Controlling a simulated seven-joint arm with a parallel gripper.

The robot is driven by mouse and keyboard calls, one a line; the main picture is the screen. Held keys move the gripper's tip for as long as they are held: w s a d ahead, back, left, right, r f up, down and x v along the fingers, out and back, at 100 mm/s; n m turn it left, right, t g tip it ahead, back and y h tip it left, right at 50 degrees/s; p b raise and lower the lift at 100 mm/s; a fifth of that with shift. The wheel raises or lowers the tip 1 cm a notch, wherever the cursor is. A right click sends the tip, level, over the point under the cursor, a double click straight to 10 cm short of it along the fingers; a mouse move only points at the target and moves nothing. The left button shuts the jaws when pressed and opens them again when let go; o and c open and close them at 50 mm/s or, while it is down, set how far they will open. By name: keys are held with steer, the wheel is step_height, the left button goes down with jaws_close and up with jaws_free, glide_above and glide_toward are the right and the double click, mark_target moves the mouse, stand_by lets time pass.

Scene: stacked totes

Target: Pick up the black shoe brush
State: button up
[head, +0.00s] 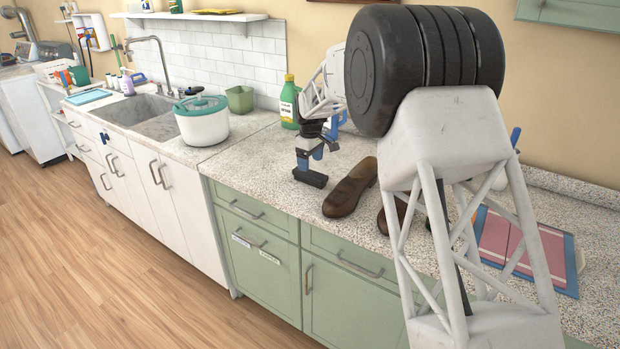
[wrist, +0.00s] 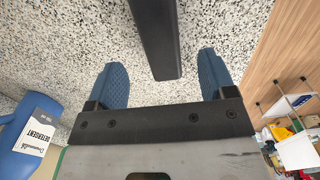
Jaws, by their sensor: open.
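The black shoe brush (head: 311,179) lies on the speckled counter below my gripper (head: 306,164), left of a brown shoe. In the wrist view the dark brush (wrist: 155,40) runs from the top edge down to between the two blue fingers of my gripper (wrist: 161,62). The fingers are open, one on each side of the brush, with a visible gap on both sides. The far part of the brush is cut off by the top of the wrist view.
Brown shoes (head: 351,188) stand to the right, one partly behind my arm. A blue detergent bottle (wrist: 30,135) is close to my gripper. A green-and-yellow bottle (head: 289,104) and a white pot (head: 202,124) stand farther left. The counter's front edge is near the brush.

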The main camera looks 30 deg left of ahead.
mark_target(310, 172)
steer(key=shift+f, duration=2.6)
steer(key=c, duration=1.1)
steer(key=shift+r, duration=5)
